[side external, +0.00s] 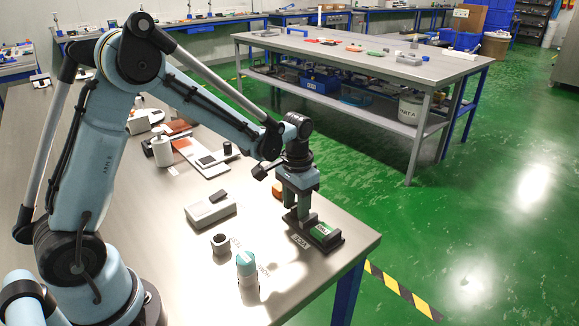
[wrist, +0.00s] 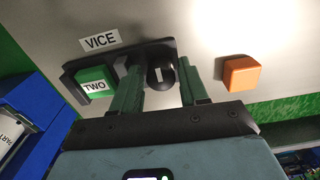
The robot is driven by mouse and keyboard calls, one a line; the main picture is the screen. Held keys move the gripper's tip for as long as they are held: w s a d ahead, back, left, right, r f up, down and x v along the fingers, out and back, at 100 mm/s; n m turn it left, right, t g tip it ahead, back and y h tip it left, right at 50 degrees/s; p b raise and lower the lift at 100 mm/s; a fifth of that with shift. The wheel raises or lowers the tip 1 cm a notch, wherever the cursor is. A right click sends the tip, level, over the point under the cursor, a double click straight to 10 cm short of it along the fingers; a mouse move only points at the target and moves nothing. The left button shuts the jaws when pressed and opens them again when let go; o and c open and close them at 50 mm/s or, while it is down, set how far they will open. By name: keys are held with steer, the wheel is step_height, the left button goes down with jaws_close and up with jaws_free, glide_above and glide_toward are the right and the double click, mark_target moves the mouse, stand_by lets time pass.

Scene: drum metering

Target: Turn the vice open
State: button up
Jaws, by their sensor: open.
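The vice (side external: 328,240) is a dark fixture near the right edge of the workbench, and it also shows in the wrist view (wrist: 168,50). A green block marked TWO (wrist: 95,80) sits at one end of it; its green top (side external: 322,230) shows in the side view. At the other end is a round black knob (wrist: 160,77) with a white mark. My gripper (side external: 298,207) points down over the knob end. In the wrist view its two fingers (wrist: 160,88) are open, one on each side of the knob. I cannot tell whether they touch it.
A white VICE label (wrist: 100,40) lies beside the vice. An orange block (wrist: 241,75) stands close to my gripper. A grey box (side external: 211,209), a dark cup (side external: 220,244) and a teal-topped cylinder (side external: 246,264) stand to the left. The bench edge is close on the right.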

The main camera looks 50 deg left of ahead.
steer(key=m, duration=0.3)
step_height(320, 180, up, 13)
steer(key=n+t, duration=0.3)
steer(key=t, duration=0.2)
glide_toward(294, 207)
steer(key=shift+s+d+r, duration=0.9)
steer(key=shift+s+r, duration=1.8)
steer(key=shift+r, duration=0.05)
steer(key=shift+s+d+f+t, duration=0.1)
steer(key=shift+s+f+t, duration=0.25)
steer(key=shift+s+t, duration=0.2)
steer(key=shift+s+d+f+t, duration=0.1)
steer(key=shift+s+f+t, duration=0.35)
steer(key=shift+s, duration=0.2)
